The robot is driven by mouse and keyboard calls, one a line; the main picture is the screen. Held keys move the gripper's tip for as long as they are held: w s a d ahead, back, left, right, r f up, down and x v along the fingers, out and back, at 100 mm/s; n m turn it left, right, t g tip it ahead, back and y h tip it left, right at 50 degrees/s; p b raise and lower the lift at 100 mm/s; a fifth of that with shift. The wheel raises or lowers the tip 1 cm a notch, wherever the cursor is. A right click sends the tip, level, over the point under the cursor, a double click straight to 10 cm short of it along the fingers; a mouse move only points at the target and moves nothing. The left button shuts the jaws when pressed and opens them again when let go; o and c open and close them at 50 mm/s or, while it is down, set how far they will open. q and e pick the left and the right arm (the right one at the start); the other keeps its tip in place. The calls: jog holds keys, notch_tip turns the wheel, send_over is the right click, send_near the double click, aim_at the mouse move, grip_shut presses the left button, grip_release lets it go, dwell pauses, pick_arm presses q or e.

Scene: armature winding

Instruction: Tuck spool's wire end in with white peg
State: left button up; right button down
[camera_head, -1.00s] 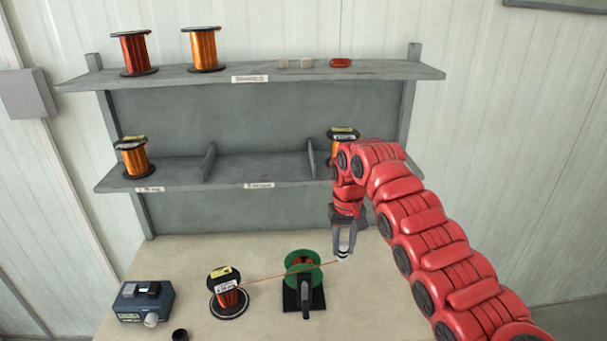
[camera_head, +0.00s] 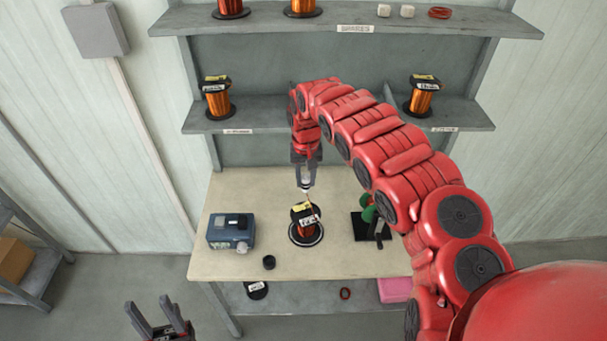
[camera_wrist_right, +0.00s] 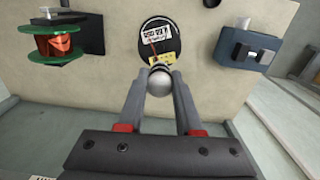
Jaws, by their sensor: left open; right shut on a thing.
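The spool of copper wire (camera_head: 304,232) stands on the workbench on a dark round base, with yellow and white labels on top. My right gripper (camera_head: 306,187) is just above and behind it, shut on the white peg. In the right wrist view the peg shows as a pale round knob (camera_wrist_right: 159,82) between the fingertips, close to the labelled spool top (camera_wrist_right: 160,40). A short reddish length of wire (camera_wrist_right: 152,50) runs over the spool top towards the peg; its contact there is unclear. My left gripper (camera_head: 158,318) is open and empty, low at the front left, off the bench.
The green-flanged winder (camera_head: 368,210) is partly hidden by my right arm; it also shows in the wrist view (camera_wrist_right: 55,42). Shelves (camera_head: 260,110) with spools rise behind.

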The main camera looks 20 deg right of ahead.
notch_tip(320, 180, down, 8)
jog(key=b, duration=0.4)
jog(key=shift+d+f, duration=0.15)
jog(key=shift+f, duration=0.1)
dwell(1.3)
